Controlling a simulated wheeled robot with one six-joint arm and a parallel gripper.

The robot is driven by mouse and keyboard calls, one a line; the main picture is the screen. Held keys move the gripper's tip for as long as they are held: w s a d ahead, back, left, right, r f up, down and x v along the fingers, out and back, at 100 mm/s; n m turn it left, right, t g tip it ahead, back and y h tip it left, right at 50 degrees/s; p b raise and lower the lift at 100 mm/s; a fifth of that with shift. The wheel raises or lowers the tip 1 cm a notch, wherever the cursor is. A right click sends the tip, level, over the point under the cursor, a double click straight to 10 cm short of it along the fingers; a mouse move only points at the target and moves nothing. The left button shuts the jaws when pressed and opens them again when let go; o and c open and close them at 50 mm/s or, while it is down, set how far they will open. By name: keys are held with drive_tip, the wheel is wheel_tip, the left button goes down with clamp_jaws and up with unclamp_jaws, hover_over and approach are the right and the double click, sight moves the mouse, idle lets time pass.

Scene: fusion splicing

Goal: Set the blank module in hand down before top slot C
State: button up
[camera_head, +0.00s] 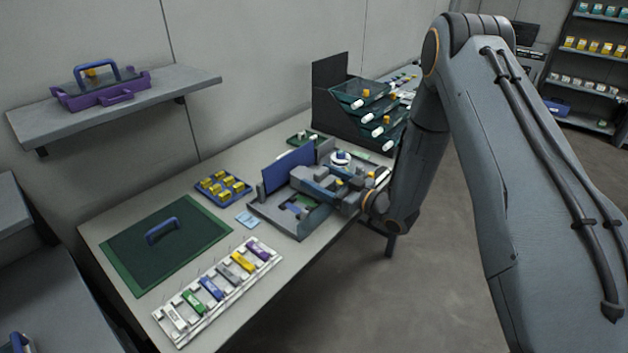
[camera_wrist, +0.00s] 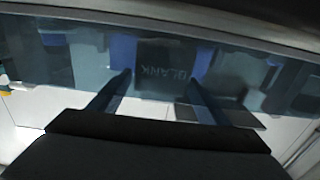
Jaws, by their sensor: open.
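The blank module (camera_wrist: 163,64) is a dark block with the word BLANK upside down on its face in the wrist view. My gripper (camera_wrist: 159,82) is open there, one finger to each side of the label. The fingers stand apart from each other, and I cannot tell whether either touches the module. In the head view my gripper (camera_head: 337,184) is low over the grey device with the upright blue panel (camera_head: 287,170), partly hidden by parts around it. The module cannot be made out there. I cannot identify top slot C in either view.
A dark stepped tray rack (camera_head: 330,85) stands behind, near the wall. To the left are a blue tray of yellow pieces (camera_head: 222,187), a green mat (camera_head: 130,245) with a blue handle, and a white strip of coloured modules (camera_head: 218,290). A wall shelf (camera_head: 180,85) holds a purple case.

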drive_tip(key=shift+w+a, duration=0.2)
drive_tip(key=shift+a, duration=0.05)
drive_tip(key=c, duration=1.3)
drive_tip(key=shift+r, duration=0.1)
wheel_tip(320, 180, up, 18)
drive_tip(key=b, duration=0.3)
drive_tip(key=d+f+m+t+h, duration=0.45)
drive_tip(key=d+f+h, duration=0.2)
drive_tip(key=d, duration=0.25)
drive_tip(key=d+f+m+t+h, duration=0.3)
drive_tip(key=d+f+m+h, duration=0.3)
drive_tip(key=d, duration=0.4)
drive_tip(key=s+f+h+p, duration=0.2)
drive_tip(key=s+p, duration=0.8)
drive_tip(key=s, duration=0.3)
drive_tip(key=shift+g, duration=0.25)
wheel_tip(320, 180, down, 5)
drive_tip(key=b, duration=0.4)
drive_tip(key=shift+w+r+b, duration=0.1)
drive_tip(key=shift+r+b, duration=0.05)
drive_tip(key=shift+b, duration=0.15)
